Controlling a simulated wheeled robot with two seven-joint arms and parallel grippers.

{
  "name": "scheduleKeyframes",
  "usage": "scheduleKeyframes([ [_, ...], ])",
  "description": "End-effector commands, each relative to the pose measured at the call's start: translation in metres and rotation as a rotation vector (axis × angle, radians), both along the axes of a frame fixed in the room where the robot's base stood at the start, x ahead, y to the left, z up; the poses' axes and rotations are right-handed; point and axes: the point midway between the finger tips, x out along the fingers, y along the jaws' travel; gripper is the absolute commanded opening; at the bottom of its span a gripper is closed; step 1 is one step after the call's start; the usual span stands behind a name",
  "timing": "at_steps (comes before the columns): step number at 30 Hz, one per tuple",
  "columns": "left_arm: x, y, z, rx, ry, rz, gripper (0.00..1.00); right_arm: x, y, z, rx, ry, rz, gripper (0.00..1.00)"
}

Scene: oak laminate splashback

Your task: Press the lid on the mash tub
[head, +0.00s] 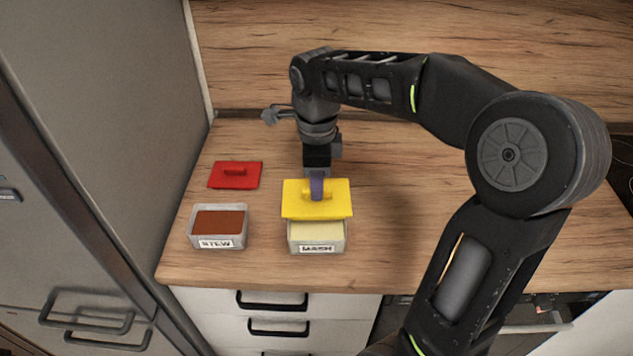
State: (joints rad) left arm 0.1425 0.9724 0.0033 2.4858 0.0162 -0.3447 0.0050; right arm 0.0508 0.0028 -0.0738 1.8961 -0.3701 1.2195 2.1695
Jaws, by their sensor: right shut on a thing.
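The mash tub (316,244) stands on the counter near its front edge, with a MASH label on its front and pale contents. A yellow lid (330,208) is over the rear part of the tub, and the front part of the contents shows uncovered. My right gripper (317,190) points down and is shut on the handle of the yellow lid. Whether the lid touches the tub's rim I cannot tell. My left gripper is not in view.
A stew tub (218,242) with brown contents stands open to the left. A red lid (222,182) lies on the counter behind it. A tall grey fridge (105,130) borders the left side. The counter (400,250) right of the mash tub is clear.

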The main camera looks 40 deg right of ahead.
Motion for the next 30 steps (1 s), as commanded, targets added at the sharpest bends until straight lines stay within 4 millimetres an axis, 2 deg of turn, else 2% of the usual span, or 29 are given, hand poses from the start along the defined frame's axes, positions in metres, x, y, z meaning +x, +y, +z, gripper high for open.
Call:
scheduleKeyframes([
  [21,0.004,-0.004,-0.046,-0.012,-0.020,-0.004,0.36,0.000,-0.001,-0.065,0.000,0.001,-0.001,0.00],
  [30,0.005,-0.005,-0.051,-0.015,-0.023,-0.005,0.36,0.000,0.000,-0.074,0.000,0.001,-0.001,0.00],
])
